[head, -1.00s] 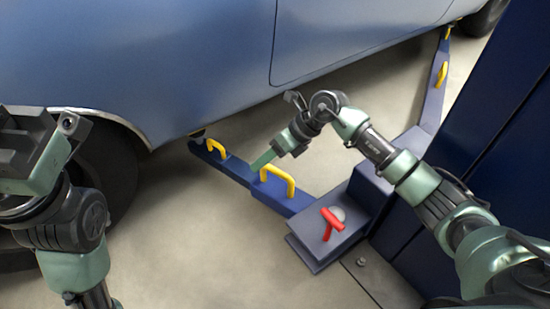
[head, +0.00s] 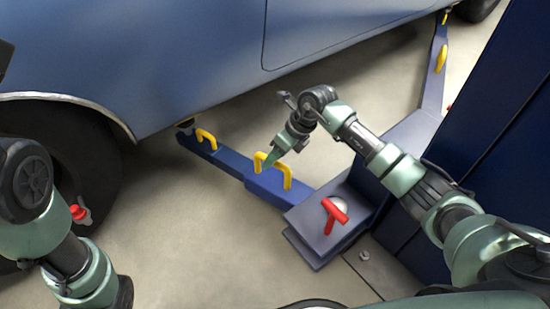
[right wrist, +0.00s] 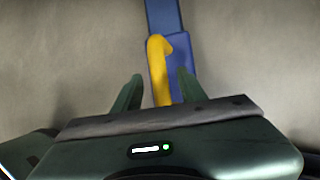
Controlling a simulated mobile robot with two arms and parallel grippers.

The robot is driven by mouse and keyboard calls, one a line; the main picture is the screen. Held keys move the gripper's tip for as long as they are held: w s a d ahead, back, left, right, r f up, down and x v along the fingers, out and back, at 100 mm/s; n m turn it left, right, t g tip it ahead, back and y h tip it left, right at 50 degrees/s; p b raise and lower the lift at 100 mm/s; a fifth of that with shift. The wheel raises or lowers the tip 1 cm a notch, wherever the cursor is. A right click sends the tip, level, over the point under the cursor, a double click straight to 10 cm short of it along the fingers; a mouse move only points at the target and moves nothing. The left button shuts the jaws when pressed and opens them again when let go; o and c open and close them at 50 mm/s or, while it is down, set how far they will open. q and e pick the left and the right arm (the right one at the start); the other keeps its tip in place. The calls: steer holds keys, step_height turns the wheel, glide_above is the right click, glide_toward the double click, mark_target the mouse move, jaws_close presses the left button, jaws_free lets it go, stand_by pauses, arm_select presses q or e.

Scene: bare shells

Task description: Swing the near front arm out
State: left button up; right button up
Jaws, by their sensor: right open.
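The near front arm (head: 232,168) is a blue lift arm with its tip under the car's edge. It carries two yellow handles, an outer one (head: 207,138) and an inner one (head: 287,178). A red T-handle (head: 336,215) stands on the grey-blue pivot block (head: 300,222). My right gripper (head: 270,166) is open at the inner yellow handle. In the right wrist view, the yellow handle (right wrist: 158,62) lies between the two spread fingers of the gripper (right wrist: 159,80); contact cannot be told. My left arm shows at the left, but its gripper is out of view.
The blue car (head: 170,60) overhangs the arm, with a dark tyre (head: 75,160) at left. A dark blue post (head: 490,150) stands at right. Another lift arm (head: 435,70) with yellow handles runs toward the back. A small red-and-grey thing (head: 78,212) shows beside my left arm. Floor left of the pivot is clear.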

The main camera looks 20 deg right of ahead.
jaws_close()
stand_by(1.4)
